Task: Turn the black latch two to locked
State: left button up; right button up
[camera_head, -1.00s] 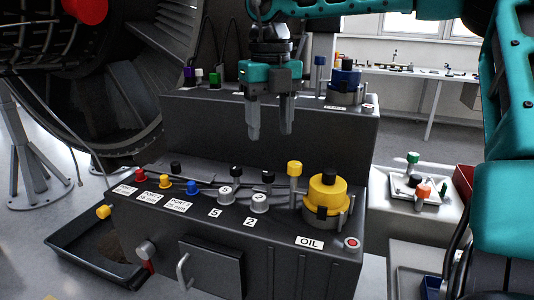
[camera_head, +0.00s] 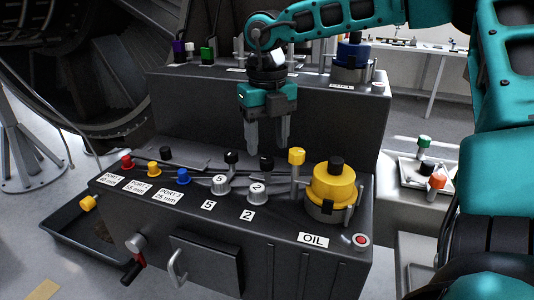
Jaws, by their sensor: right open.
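The latch two is a pale round dial (camera_head: 257,192) marked 2 on the dark console's lower deck, above a white label reading 2. A black knob (camera_head: 267,163) stands just behind the dial. My right gripper (camera_head: 268,147) points down with its two fingers apart and empty. Its fingertips show just above the black knob, one to each side in the picture; I cannot tell whether they touch it. My left gripper is not in view.
To the left is a similar dial (camera_head: 221,185) marked 5 with its black knob (camera_head: 231,157). To the right are a yellow-topped post (camera_head: 296,158) and the large yellow oil cap (camera_head: 333,188). Blue, yellow and red port plugs line the left. The console's raised step (camera_head: 200,105) stands behind.

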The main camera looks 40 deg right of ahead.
aim_at(267, 159)
jog(key=shift+f, duration=1.85)
jog(key=shift+c, duration=0.4)
grip_shut()
